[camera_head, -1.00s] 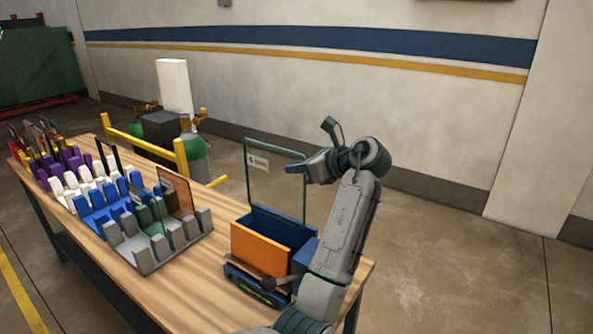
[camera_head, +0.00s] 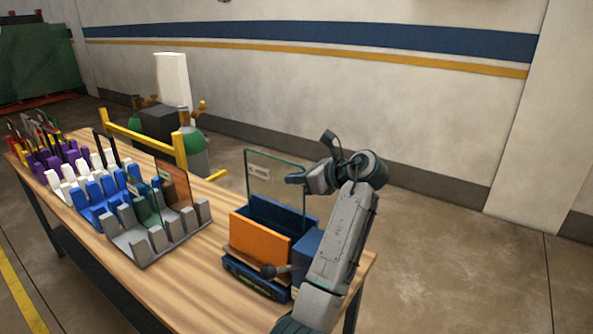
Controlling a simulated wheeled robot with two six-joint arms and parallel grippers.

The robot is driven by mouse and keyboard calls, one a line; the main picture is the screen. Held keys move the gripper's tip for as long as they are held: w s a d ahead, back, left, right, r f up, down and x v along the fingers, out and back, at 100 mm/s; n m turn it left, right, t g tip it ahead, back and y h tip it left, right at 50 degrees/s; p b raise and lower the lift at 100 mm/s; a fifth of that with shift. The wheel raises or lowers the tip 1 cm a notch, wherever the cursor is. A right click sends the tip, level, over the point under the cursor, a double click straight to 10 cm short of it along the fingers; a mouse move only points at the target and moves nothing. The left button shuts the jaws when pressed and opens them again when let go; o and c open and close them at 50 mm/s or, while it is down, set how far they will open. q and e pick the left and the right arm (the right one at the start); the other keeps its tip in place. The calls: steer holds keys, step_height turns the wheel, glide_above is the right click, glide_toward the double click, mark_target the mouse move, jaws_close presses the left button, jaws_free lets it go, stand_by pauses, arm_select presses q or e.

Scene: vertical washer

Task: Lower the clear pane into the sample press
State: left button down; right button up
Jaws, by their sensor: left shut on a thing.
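The clear pane (camera_head: 272,172), a greenish-edged glass sheet with a small white label, stands upright at the sample press. My left gripper (camera_head: 291,178) is shut on the pane near its right edge. The sample press has an orange front plate (camera_head: 259,239), blue inner walls and a dark blue base (camera_head: 253,281). The pane's lower edge is down at the top of the blue back wall. I cannot tell whether it is inside the slot or behind that wall. My right gripper is not in view.
A grey rack (camera_head: 142,253) left of the press holds a green-tinted and a brown-tinted pane. Blue, white and purple racks continue along the wooden table (camera_head: 188,283). A dark lever knob (camera_head: 267,271) sticks out at the press front. Yellow railing (camera_head: 130,135) and gas cylinders stand behind.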

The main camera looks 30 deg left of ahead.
arm_select(q)
steer(key=shift+f, duration=3.6)
steer(key=c, duration=1.5)
jaws_free()
steer(key=shift+s, duration=0.1)
steer(key=shift+f, duration=0.15)
step_height(320, 180, up, 8)
steer(key=p, duration=1.1)
glide_above(297, 202)
steer(key=shift+a, duration=0.1)
